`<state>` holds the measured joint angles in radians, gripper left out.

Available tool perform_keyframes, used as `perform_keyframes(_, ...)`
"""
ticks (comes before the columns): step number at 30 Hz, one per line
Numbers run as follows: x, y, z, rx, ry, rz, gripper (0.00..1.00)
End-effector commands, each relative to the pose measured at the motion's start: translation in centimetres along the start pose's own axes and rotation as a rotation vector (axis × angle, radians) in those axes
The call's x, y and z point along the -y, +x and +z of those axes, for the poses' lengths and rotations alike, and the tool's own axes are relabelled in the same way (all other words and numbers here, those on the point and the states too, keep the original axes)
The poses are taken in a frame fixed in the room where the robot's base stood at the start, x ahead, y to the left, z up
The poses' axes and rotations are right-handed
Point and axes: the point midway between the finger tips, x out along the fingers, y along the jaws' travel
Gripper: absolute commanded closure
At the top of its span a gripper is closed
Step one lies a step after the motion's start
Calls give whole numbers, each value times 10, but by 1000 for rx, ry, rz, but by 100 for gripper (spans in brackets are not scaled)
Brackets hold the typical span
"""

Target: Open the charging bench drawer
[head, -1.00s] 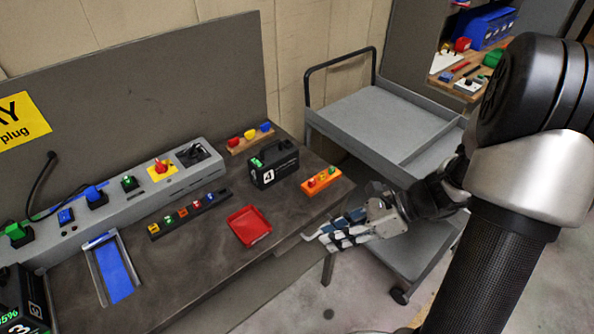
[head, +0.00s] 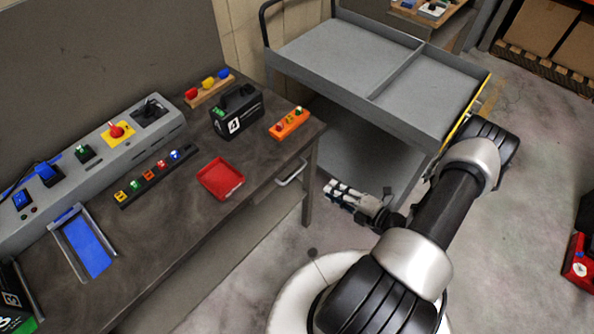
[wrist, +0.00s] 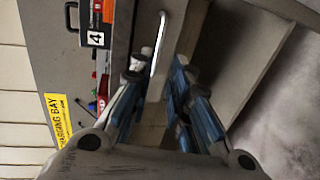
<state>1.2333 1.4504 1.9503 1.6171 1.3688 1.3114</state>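The charging bench (head: 185,225) stands at the left in the head view. Its drawer (head: 268,193) sits under the front edge towards the right end and looks shut. The drawer's pale bar handle (head: 291,173) is in clear view. My gripper (head: 328,190) is right of the handle, apart from it, with its fingers towards the bench. In the wrist view the handle (wrist: 160,45) lies ahead of the fingertips, roughly in line with the gap between them. My gripper (wrist: 160,80) is open there, with nothing between its fingers.
On the bench are a red tray (head: 220,178), a black battery marked 4 (head: 236,112), an orange block with knobs (head: 289,123) and a blue-floored tray (head: 87,247). A grey cart (head: 340,55) stands behind my arm. Floor in front of the bench is clear.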

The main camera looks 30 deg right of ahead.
Motion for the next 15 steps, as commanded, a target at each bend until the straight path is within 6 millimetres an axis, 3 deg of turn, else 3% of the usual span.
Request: perform_keyframes(15, 2, 113, -3, -9, -6, 0, 82)
